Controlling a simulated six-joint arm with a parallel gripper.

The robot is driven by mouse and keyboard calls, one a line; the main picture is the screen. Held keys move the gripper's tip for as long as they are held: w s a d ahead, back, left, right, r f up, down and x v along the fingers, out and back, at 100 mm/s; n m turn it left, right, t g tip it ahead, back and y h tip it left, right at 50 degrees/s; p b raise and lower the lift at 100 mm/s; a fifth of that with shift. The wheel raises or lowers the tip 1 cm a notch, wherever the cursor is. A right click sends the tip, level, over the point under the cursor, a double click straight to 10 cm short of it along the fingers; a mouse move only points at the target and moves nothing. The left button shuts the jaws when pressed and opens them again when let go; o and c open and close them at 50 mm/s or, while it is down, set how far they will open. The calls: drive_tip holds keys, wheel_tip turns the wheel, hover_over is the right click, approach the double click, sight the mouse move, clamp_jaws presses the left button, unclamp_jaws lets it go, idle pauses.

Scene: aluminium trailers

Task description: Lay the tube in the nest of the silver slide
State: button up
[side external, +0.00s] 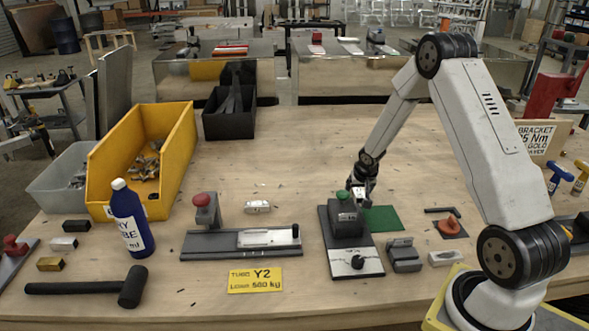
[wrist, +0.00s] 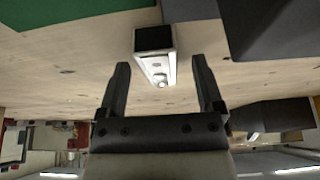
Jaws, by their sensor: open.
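In the wrist view a small silver block with a black end (wrist: 155,62), which looks like the tube, lies between and just beyond my fingertips. My gripper (wrist: 158,62) is open, and no finger clearly touches the block. In the side view my gripper (side external: 361,191) is low behind the green-knobbed fixture (side external: 346,222), and the block there is mostly hidden. A silver slide (side external: 268,238) sits on a dark rail with a red-knobbed post (side external: 206,205), left of that fixture. Its nest is too small to make out. Another small silver piece (side external: 257,207) lies behind the rail.
A green mat (side external: 384,218) lies right of the green-knobbed fixture. A yellow bin (side external: 105,165), blue bottle (side external: 131,220) and hammer (side external: 130,287) are at left. Grey blocks (side external: 404,256) stand at right. The table's back middle is clear.

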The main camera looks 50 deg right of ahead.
clamp_jaws()
drive_tip(key=shift+r, duration=0.1)
idle(0.3)
drive_tip(key=shift+r, duration=0.95)
drive_tip(key=s+a+r, duration=0.7)
drive_tip(key=s+r, duration=0.4)
drive_tip(key=s, duration=0.1)
drive_tip(key=shift+s, duration=0.15)
